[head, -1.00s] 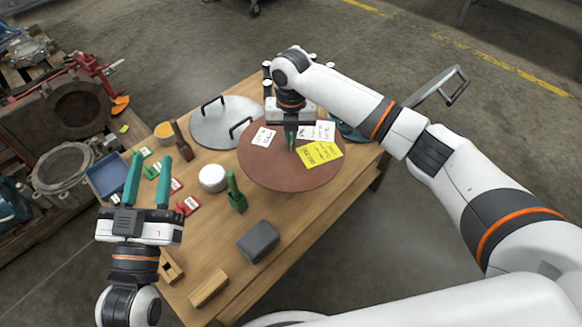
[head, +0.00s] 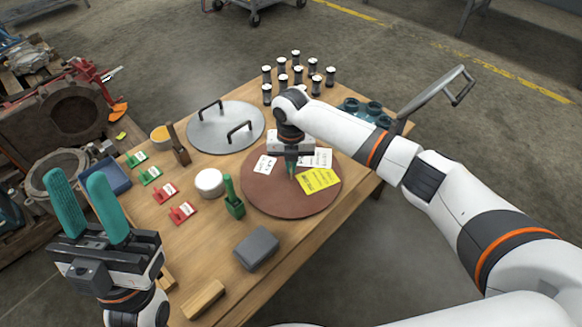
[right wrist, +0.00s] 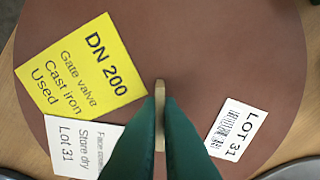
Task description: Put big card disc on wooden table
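The big card disc (head: 268,196) is reddish brown, with a yellow label and white labels on top. It lies flat, apparently resting on the wooden table (head: 204,243). My right gripper (head: 290,173) points down at the disc's middle. In the right wrist view, its green fingers (right wrist: 160,98) close on a small tan upright tab at the middle of the disc. The tab is mostly hidden between the fingers. My left gripper (head: 76,178) is open and empty, off the table's left side, with its fingers pointing up.
A grey metal lid (head: 218,128) with two handles lies behind the disc. A green-handled tool (head: 234,203), a white round tub (head: 209,183) and a grey block (head: 257,249) stand left and in front. Several black-and-white cylinders (head: 298,75) stand at the back.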

